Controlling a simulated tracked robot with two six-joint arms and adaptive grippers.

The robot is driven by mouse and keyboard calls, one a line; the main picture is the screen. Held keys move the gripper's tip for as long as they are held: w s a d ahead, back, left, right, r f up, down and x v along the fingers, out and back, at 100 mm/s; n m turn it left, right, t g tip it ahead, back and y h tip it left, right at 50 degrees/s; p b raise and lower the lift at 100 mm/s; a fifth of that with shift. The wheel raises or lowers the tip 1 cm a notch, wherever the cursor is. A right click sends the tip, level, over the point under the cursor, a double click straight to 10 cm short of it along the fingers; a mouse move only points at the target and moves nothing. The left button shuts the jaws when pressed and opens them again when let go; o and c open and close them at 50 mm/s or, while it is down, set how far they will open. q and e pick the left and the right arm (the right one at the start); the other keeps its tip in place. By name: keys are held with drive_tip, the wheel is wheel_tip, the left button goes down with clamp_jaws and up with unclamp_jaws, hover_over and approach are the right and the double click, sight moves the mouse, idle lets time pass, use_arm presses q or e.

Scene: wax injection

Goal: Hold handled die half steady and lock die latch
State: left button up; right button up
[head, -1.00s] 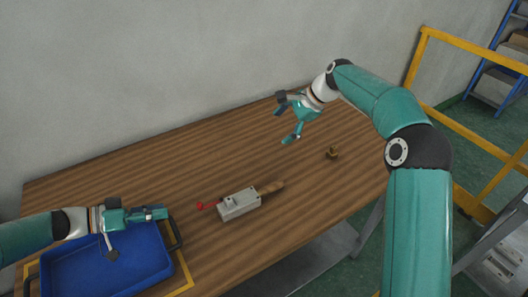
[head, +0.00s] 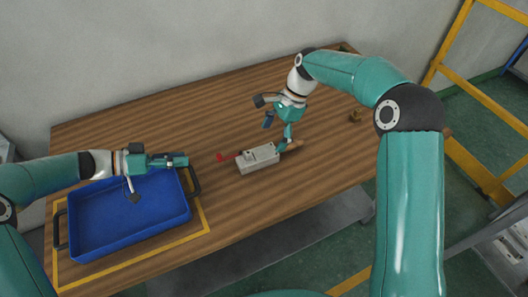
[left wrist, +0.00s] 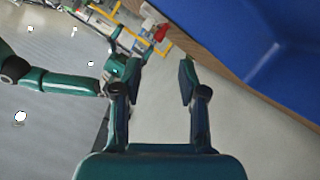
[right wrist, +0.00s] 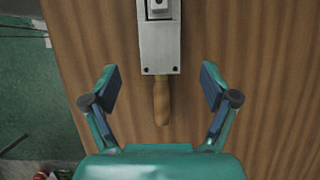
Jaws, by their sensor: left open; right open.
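The grey metal die (head: 258,158) lies on the wooden table, right of the blue tray. My right gripper (head: 277,133) is open above the handle. In the right wrist view the handle (right wrist: 161,103) lies between the open, empty fingers, and the die (right wrist: 160,45) is ahead of them. My left gripper (head: 160,178) is open and empty over the blue tray, away from the die.
The blue tray (head: 80,241) sits in a yellow outline at the table's left. A small brass part (head: 355,116) lies near the right edge. A wall stands behind the table (head: 180,115); yellow railings (head: 462,77) are at the right.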

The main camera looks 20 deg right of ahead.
sight(265, 152)
drive_tip(key=x, duration=0.7)
drive_tip(key=shift+a+f, duration=0.15)
drive_tip(key=shift+f, duration=0.25)
use_arm(q)
drive_tip(key=shift+c, duration=0.2)
use_arm(e)
clamp_jaws()
use_arm(q)
drive_tip(key=shift+r, duration=0.1)
clamp_jaws()
drive_tip(key=w+a+r+n+y, duration=0.1)
drive_tip(key=w+r+y, duration=0.3)
drive_tip(key=r+y, duration=0.1)
drive_tip(key=shift+w+a+r+g+y, duration=0.2)
drive_tip(key=shift+r+g+y, duration=0.2)
drive_tip(key=shift+y, duration=0.4)
